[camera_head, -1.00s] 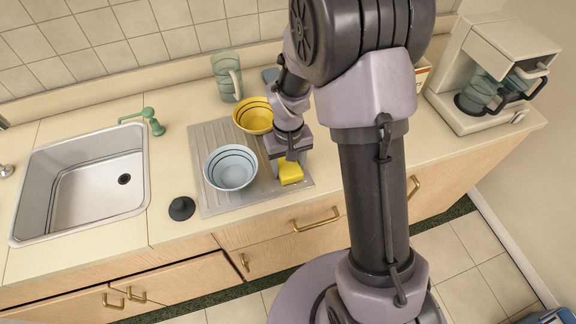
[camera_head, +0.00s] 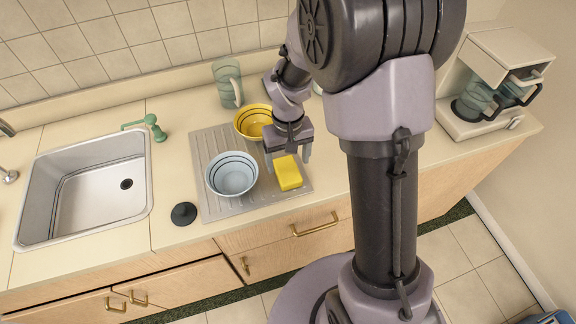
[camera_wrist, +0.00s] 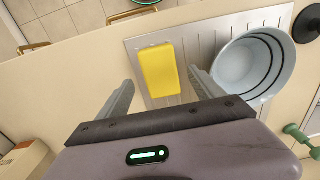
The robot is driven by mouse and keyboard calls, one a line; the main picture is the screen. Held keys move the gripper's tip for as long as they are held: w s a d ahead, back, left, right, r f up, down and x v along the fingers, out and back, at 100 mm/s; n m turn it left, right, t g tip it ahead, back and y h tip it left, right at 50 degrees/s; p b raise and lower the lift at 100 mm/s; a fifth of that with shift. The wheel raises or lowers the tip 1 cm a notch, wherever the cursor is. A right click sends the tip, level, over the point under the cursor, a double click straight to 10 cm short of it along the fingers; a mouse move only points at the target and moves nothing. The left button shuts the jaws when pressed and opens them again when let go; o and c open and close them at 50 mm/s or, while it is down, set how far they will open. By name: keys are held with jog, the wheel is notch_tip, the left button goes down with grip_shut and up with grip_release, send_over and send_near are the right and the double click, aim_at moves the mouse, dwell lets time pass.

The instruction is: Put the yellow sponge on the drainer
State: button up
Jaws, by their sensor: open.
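The yellow sponge (camera_head: 288,173) lies flat on the right part of the grey ribbed metal drainer (camera_head: 218,207). In the wrist view the sponge (camera_wrist: 159,70) lies on the drainer (camera_wrist: 190,27), ahead of and between the lines of my fingers. My gripper (camera_head: 288,162) is open and empty, behind and above the sponge, with a finger to each side and apart from it. The wrist view shows my open fingers (camera_wrist: 160,90) too.
A light blue bowl (camera_head: 232,174) stands on the drainer just left of the sponge. A yellow bowl (camera_head: 253,121) stands behind it. A black stopper (camera_head: 183,213) lies left of the drainer, near the sink (camera_head: 100,195). A coffee maker (camera_head: 490,80) stands at the right.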

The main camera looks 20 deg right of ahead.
notch_tip(320, 180, up, 7)
jog(key=p, duration=0.2)
notch_tip(320, 180, up, 8)
jog(key=m+t, duration=0.1)
jog(key=t, duration=0.1)
send_over(288, 172)
jog(key=s+a, duration=0.1)
jog(key=s, duration=0.2)
jog(key=s+a+r+m+t+y, duration=0.1)
jog(key=s+a+r+t, duration=0.1)
jog(key=s+r, duration=0.2)
jog(key=s+a+r+m+t+y, duration=0.1)
jog(key=s+r, duration=0.3)
jog(key=s, duration=0.6)
jog(key=shift+s+a+r+m+t+b, duration=0.3)
jog(key=shift+a+r+m+t, duration=0.15)
jog(key=shift+m, duration=0.25)
jog(key=shift+f, duration=0.1)
notch_tip(288, 172, down, 8)
jog(key=b, duration=0.8)
